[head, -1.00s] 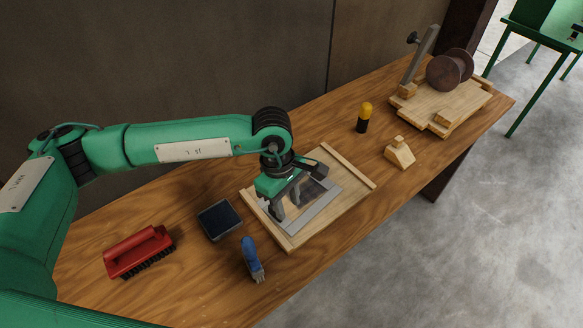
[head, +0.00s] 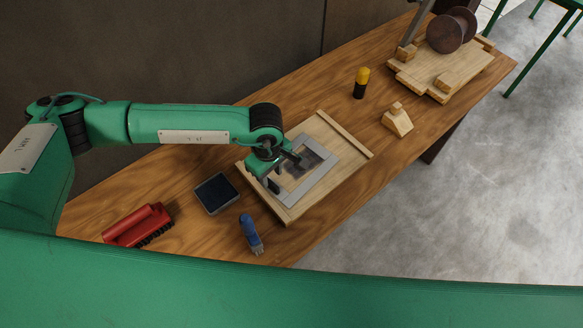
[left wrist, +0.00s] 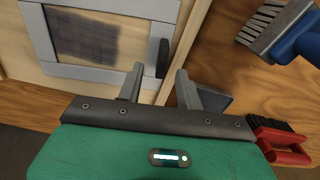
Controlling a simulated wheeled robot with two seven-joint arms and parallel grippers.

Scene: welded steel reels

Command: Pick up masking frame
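The masking frame (head: 318,186) is a flat grey rectangle around a dark smudged patch. It lies on a pale wooden board with raised strips. In the left wrist view the frame (left wrist: 85,73) fills the upper left, with a black tab at its near edge (left wrist: 163,58). My left gripper (head: 287,172) is over the frame's left part and hides some of it. In the left wrist view its two fingers (left wrist: 159,76) are apart with nothing between them, close to the black tab. I cannot tell whether they touch the frame. My right gripper is not in view.
The wooden board (head: 350,166) rests on the bench. A dark square pad (head: 216,193), blue-handled brush (head: 251,234) and red brush (head: 138,226) lie to the left. A yellow-black tool (head: 361,83), wooden block (head: 397,120) and reel (head: 451,30) on a fixture stand to the right.

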